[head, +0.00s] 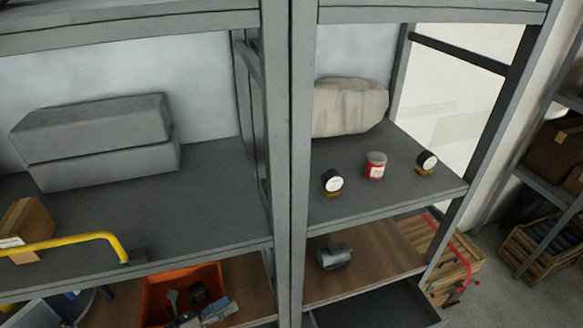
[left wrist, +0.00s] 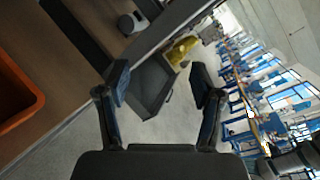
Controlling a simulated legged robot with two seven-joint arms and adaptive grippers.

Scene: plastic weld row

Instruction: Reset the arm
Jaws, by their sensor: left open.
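My left gripper (left wrist: 160,85) shows in the left wrist view. Its two dark fingers are wide apart, with nothing between them. Beyond the fingertips are a dark grey tray or shelf surface (left wrist: 152,82) and pale floor. In the head view I cannot clearly make out the left gripper among the dark shapes at the lower left. My right gripper is not clearly in either view.
A grey shelf rack holds two gauges (head: 332,182) (head: 427,162), a red-and-white can (head: 375,165), a wrapped bundle (head: 348,106) and a grey case (head: 95,140). Below are an orange bin (head: 152,292) and a grey fitting (head: 334,257). A yellow bar (head: 75,240) crosses left.

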